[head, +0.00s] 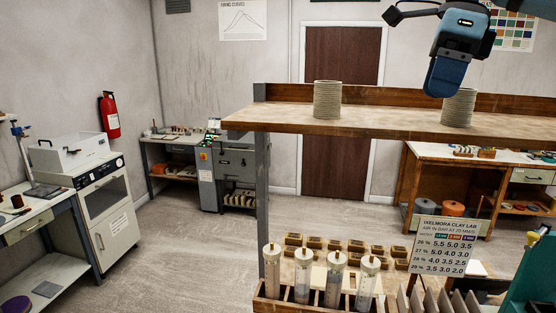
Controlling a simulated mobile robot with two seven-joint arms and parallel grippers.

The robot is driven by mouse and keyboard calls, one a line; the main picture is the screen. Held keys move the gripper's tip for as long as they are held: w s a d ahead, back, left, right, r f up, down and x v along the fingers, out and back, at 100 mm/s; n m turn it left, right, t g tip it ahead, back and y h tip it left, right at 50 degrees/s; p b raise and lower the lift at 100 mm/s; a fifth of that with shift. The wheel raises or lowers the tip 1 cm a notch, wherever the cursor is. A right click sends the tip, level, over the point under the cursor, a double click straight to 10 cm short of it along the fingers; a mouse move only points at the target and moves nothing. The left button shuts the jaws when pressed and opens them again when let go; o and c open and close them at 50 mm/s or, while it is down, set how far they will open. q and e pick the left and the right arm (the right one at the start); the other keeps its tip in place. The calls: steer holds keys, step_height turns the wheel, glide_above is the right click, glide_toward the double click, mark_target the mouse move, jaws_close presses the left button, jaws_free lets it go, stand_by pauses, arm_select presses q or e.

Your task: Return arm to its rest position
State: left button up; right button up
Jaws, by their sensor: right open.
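My right gripper (443,80) is blue and hangs from the upper right of the head view, above the wooden shelf (385,119). It is open, and I see nothing held in it. Its lower end overlaps the shelf's back board in the picture, just left of and above a ribbed beige cylinder (458,108); I cannot tell whether they touch. A second ribbed cylinder (327,100) stands upright on the shelf farther left. My left gripper is not in view.
Below the shelf, a wooden rack (290,306) holds several clear tubes with brass tops. Small brown blocks (314,243) sit behind it. A printed sign (442,245) stands at right. The shelf between the two cylinders is clear. Floor shows at left.

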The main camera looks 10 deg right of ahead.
steer(key=s+a+f+m+t+y, duration=0.1)
steer(key=s+a+f+m+y, duration=0.15)
steer(key=a+f+y, duration=0.6)
steer(key=s+a+f+m+y, duration=0.15)
steer(key=a+m+y, duration=0.3)
steer(key=a, duration=0.85)
steer(key=s+a+f+m+t+y, duration=0.1)
steer(key=a+f+m+y, duration=0.2)
steer(key=a+f+y, duration=0.55)
steer(key=w+d+f+m+t+h, duration=0.1)
steer(key=d+f+m+t+h, duration=0.7)
steer(key=m, duration=0.6)
steer(key=w+d+f+m+t+h, duration=0.1)
steer(key=d+f+m+t+h, duration=0.5)
steer(key=f+m+h, duration=0.7)
steer(key=s+d+f+m+g+h, duration=0.1)
steer(key=s+d+f+m+g, duration=0.5)
steer(key=s+f, duration=0.45)
steer(key=s+d+f+m+g+h, duration=0.25)
steer(key=s+d+f+g, duration=0.45)
steer(key=s, duration=0.7)
steer(key=w+a+f+t+y, duration=0.1)
steer(key=w+a+f+t, duration=0.1)
steer(key=f, duration=0.5)
steer(key=w+a+f+t+y, duration=0.2)
steer(key=w+a+f+t, duration=0.1)
steer(key=f+t, duration=0.3)
step_height(320, 180, down, 2)
steer(key=shift+w+a, duration=0.2)
steer(key=shift+w, duration=0.35)
